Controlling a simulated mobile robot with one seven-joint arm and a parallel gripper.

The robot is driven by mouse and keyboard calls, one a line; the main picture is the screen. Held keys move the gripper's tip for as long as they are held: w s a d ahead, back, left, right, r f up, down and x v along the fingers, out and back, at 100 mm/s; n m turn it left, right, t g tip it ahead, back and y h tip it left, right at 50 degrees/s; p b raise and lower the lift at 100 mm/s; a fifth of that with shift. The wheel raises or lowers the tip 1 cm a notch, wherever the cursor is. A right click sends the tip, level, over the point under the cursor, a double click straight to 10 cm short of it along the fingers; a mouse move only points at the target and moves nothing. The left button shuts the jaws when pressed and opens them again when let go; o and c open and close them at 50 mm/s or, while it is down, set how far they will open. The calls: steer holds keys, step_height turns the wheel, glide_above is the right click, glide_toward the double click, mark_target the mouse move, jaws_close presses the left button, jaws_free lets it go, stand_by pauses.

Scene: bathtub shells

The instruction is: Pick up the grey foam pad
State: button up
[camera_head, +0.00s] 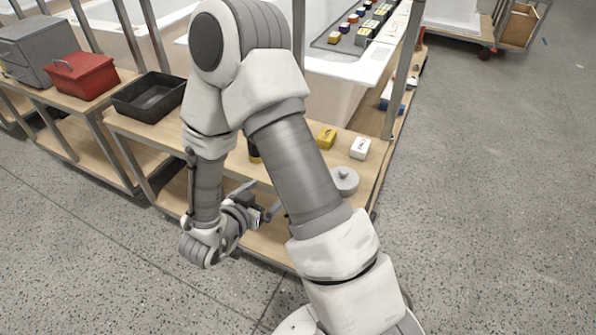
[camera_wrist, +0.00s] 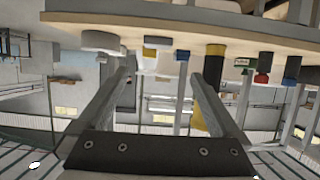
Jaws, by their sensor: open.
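A flat grey round disc with a small knob on top (camera_head: 344,181) lies near the right end of the wooden bench. It is the only grey pad-like thing I make out; I cannot tell that it is foam. The wrist view is upside down, and what looks like the same disc (camera_wrist: 102,42) shows at its upper left, outside my fingers. My gripper (camera_head: 266,199) is at the bench's front side, left of the disc and apart from it. In the wrist view my gripper (camera_wrist: 163,77) has its fingers spread with nothing held between them.
A white box (camera_head: 360,148) and a yellow block (camera_head: 326,138) stand behind the disc. A black tray (camera_head: 150,97) and red toolbox (camera_head: 82,75) sit further left. A yellow-and-black cylinder (camera_wrist: 214,65) stands on the bench. The floor right of the bench (camera_head: 480,200) is clear.

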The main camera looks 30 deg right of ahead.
steer(key=b+x, duration=0.2)
steer(key=x, duration=0.9)
steer(key=shift+s, duration=0.1)
steer(key=b+x, duration=0.2)
steer(key=x, duration=0.2)
steer(key=shift+s+d+f, duration=0.1)
steer(key=shift+s+d, duration=0.05)
steer(key=shift+d, duration=0.1)
steer(key=shift+w+d+f, duration=0.1)
steer(key=shift+w+d, duration=0.2)
steer(key=shift+d, duration=0.05)
steer(key=c, duration=1.2)
